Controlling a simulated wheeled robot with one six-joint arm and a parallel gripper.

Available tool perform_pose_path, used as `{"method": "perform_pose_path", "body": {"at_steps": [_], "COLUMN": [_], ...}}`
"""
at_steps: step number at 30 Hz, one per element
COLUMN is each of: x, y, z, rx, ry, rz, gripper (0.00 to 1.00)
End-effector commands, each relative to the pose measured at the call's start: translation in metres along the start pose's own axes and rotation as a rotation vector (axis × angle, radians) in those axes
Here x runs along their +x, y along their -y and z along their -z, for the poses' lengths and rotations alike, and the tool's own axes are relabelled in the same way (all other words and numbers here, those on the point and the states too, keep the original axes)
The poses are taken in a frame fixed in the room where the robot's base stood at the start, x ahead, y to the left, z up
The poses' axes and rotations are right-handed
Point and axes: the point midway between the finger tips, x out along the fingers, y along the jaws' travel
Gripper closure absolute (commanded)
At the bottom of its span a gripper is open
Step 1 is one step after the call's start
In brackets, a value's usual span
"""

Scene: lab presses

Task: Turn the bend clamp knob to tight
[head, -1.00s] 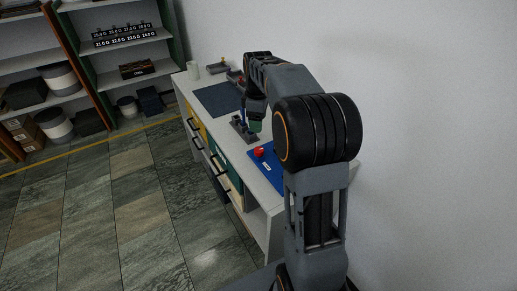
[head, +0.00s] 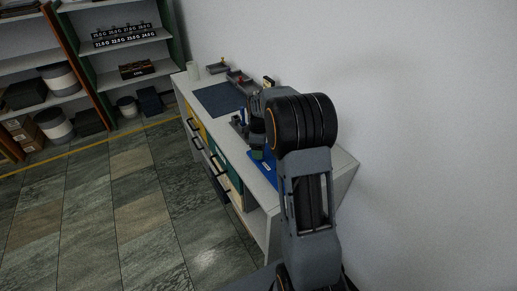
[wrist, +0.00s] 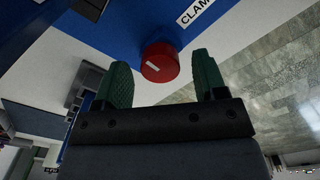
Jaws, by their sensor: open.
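The clamp knob (wrist: 160,63) is a round red knob with a white mark line, in the wrist view. It sits on a blue panel (wrist: 130,28) beside a white label that reads "CLAM", cut off at the picture edge. My gripper (wrist: 163,68) is open, with its two green fingertips to the left and right of the knob. A gap shows between the knob and each finger. In the head view my gripper (head: 257,150) is over the blue panel (head: 264,172), and the red knob is hidden there behind it.
The blue panel lies on a long white bench (head: 340,172) against the wall. A grey press-like device (head: 238,122) stands close to the gripper on the bench.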

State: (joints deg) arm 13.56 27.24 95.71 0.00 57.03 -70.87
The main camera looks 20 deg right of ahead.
Motion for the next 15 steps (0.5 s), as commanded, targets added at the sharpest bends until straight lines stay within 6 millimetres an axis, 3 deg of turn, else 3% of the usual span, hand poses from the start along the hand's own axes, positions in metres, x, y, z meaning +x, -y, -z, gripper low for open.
{"method": "perform_pose_path", "body": {"at_steps": [12,15], "x": [0.006,0.006], "y": [0.0003,0.0003], "z": [-0.0002,-0.0002], "rx": [0.001,0.0], "ry": [0.0,0.0], "rz": [0.0,0.0], "gripper": [0.35,0.44]}}
